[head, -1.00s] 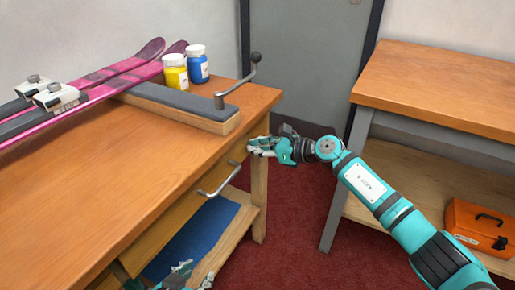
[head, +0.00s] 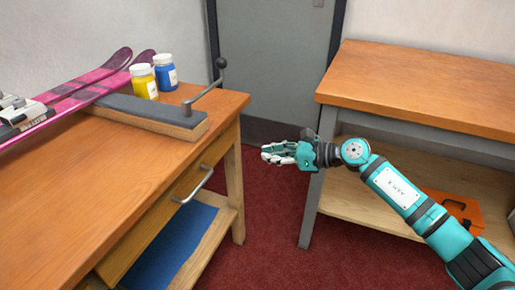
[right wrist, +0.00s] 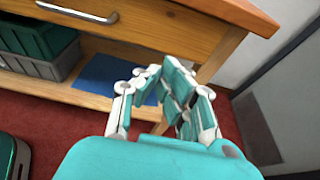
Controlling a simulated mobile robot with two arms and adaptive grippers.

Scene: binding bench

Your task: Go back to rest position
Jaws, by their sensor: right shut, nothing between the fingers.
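My right gripper (head: 268,153) is shut and empty. It hangs over the red floor in the gap between the workbench (head: 60,205) and the side table, pointing left toward the bench and apart from it. In the right wrist view its fingers (right wrist: 163,82) appear in front of the bench's lower shelf and leg, with nothing between them. The bench drawer (head: 150,232) with its metal handle (head: 193,186) is to the left of the gripper. My left gripper is not in view.
Skis (head: 92,82), a yellow jar (head: 144,82) and a blue jar (head: 166,72) are on the bench beside a padded bar with a crank (head: 205,88). A side table (head: 420,90) has an orange toolbox (head: 455,212) below. Grey-green crates (right wrist: 35,45) sit under the bench.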

